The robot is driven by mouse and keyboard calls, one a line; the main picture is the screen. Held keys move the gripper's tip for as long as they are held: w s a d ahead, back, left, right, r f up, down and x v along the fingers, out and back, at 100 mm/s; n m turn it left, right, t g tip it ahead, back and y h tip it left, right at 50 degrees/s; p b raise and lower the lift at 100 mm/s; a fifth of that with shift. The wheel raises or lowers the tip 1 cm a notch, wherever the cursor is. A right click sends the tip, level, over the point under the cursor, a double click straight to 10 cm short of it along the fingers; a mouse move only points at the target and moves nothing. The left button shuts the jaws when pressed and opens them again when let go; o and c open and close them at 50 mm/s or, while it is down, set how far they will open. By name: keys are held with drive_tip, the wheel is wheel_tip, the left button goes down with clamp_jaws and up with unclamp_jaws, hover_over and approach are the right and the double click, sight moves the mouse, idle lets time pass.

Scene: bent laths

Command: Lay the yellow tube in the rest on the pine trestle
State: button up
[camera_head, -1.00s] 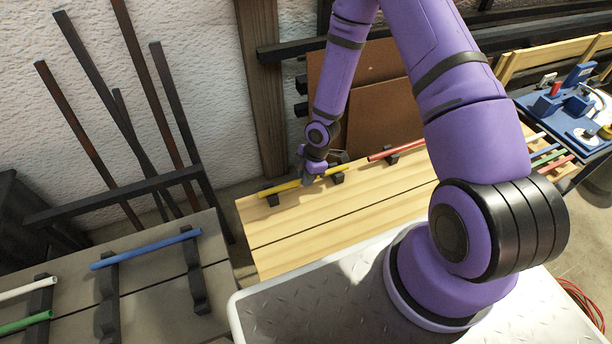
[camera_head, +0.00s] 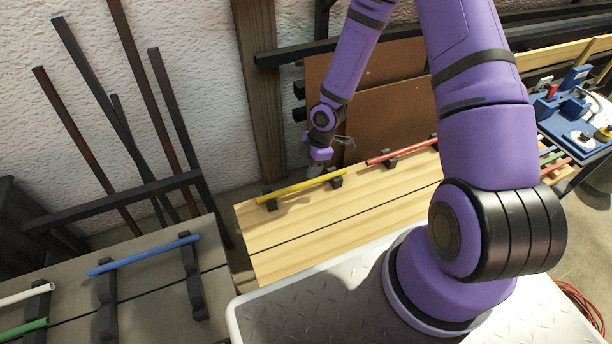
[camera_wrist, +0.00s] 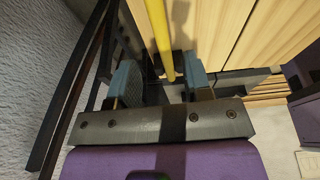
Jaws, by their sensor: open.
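The yellow tube (camera_head: 300,187) lies across two black rest blocks, a left one (camera_head: 270,202) and a right one (camera_head: 336,180), on the pine trestle (camera_head: 300,230). My gripper (camera_head: 316,172) is just behind or above the tube's right half, apart from it as far as I can tell. In the wrist view the blue-grey jaws (camera_wrist: 160,82) are spread and hold nothing. The yellow tube (camera_wrist: 159,35) runs away from between them, its near end showing between the fingertips. How deeply the tube sits in the blocks is too small to tell.
A red tube (camera_head: 400,152) lies on another block to the right on the pine top. A grey trestle (camera_head: 150,290) at left carries blue (camera_head: 145,254), white and green tubes. Dark laths (camera_head: 90,120) lean on the wall. The pine top's front is clear.

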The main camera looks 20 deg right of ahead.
drive_tip(key=shift+v, duration=2.7)
wheel_tip(320, 180, up, 14)
drive_tip(key=m+t+h, duration=0.1)
drive_tip(key=m+h, duration=0.3)
hover_over(314, 180)
drive_tip(key=d, duration=0.5)
drive_tip(key=s+r+m+t+h, duration=0.1)
drive_tip(key=s+r+m, duration=0.35)
drive_tip(key=r, duration=0.75)
drive_tip(key=s+a+r+m+t+y, duration=0.1)
drive_tip(key=s+r+m+t, duration=0.2)
drive_tip(key=s+r+m, duration=0.6)
drive_tip(key=s+r, duration=0.7)
drive_tip(key=s, duration=0.2)
drive_tip(key=shift+s+a+r+y, duration=0.15)
drive_tip(key=shift+s+y, duration=0.15)
drive_tip(key=shift+y, duration=0.1)
